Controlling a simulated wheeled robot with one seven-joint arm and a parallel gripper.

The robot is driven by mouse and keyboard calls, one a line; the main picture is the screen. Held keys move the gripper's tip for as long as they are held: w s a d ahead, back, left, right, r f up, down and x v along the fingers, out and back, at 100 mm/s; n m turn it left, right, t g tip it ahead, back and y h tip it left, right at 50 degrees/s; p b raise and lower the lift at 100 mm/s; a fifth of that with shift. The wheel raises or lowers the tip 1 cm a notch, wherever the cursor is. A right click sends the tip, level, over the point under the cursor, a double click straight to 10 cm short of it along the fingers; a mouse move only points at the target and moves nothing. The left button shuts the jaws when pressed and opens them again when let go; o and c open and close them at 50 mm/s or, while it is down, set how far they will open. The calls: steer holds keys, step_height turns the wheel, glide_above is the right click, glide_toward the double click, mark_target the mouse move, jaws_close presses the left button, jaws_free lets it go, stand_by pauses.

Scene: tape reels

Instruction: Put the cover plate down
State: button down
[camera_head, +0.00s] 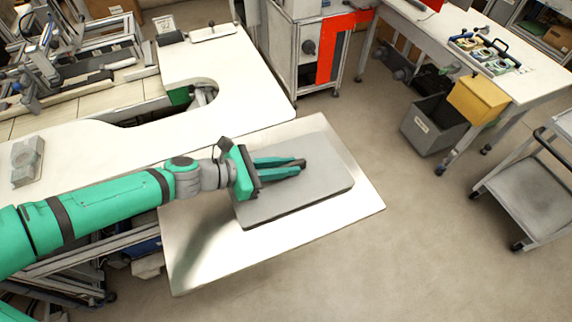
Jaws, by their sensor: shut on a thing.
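The cover plate (320,183) is a flat grey rectangular slab with a dark lower edge. It is over the bare white table section (215,262) in the middle of the view, and I cannot tell whether it touches the surface. My gripper (303,164) reaches in from the left with its two green fingers close together over the plate, their dark tips near its middle. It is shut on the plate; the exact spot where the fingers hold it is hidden.
A white workbench (240,85) with a curved cut-out lies behind. A small grey block (27,160) sits at its left. Floor between is clear.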

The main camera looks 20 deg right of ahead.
steer(key=c, duration=1.7)
jaws_free()
steer(key=shift+w+f, duration=0.1)
steer(key=shift+d, duration=0.1)
steer(key=shift+a+r, duration=0.3)
steer(key=shift+a, duration=0.1)
steer(key=v, duration=1.1)
steer(key=shift+a, duration=0.2)
